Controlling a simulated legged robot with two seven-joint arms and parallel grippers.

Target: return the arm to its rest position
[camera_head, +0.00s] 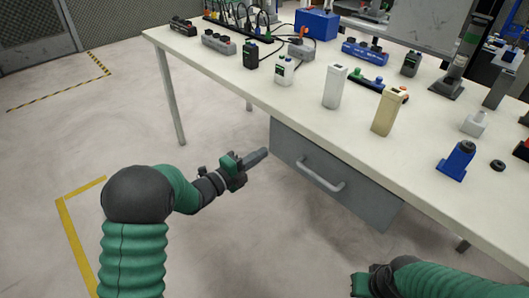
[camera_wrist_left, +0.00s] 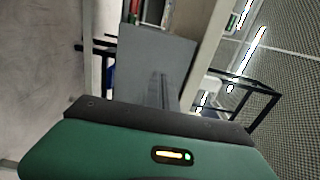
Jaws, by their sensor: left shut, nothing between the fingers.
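My left arm comes in from the lower left in the head view. Its gripper (camera_head: 256,157) is shut and empty, in the air in front of the table and left of the grey drawer (camera_head: 330,178). In the left wrist view the green hand body fills the bottom, with the grey fingers (camera_wrist_left: 160,92) beyond it. My right arm lies along the lower right edge of the head view. Part of its hand (camera_head: 362,284) shows there, but its fingertips cannot be made out.
A long white table (camera_head: 300,108) runs diagonally across. It bears a white bottle (camera_head: 334,86), a beige bottle (camera_head: 388,112), a blue device (camera_head: 457,161) and a blue box (camera_head: 317,23). The drawer has a handle (camera_head: 322,180). Open floor (camera_head: 200,240) lies around my left arm.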

